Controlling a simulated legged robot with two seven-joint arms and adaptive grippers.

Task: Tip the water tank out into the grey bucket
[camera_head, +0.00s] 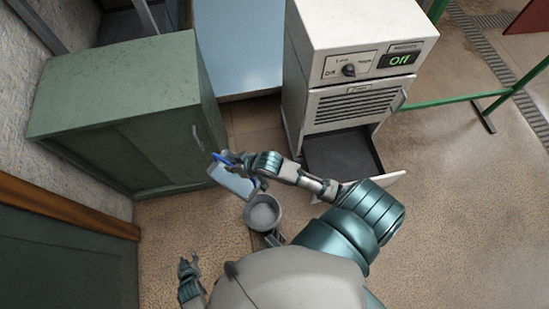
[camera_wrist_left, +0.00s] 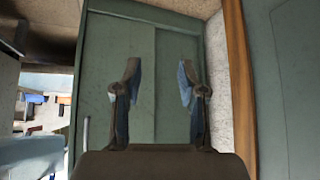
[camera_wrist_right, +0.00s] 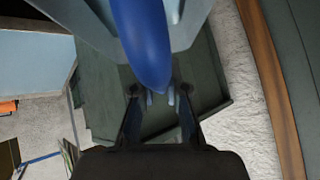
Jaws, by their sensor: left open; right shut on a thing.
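The water tank (camera_head: 232,181) is a pale blue-white container with a blue handle. My right gripper (camera_head: 238,160) is shut on it, and in the right wrist view the blue handle (camera_wrist_right: 143,38) lies between the fingers. The tank hangs above the floor, up and to the left of the grey bucket (camera_head: 263,213), and its lower corner appears close to the bucket rim. How far it is tilted is hard to tell. The bucket stands on the floor and looks pale inside. My left gripper (camera_head: 188,268) is open and empty, low at the left; its fingers also show in the left wrist view (camera_wrist_left: 157,92).
A green cabinet (camera_head: 120,105) stands behind the tank. A white machine (camera_head: 345,65) reading "Off" stands at the back right, its lower bay (camera_head: 340,155) open with a flap down. A green rail (camera_head: 450,100) is further right. The floor around my left gripper is clear.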

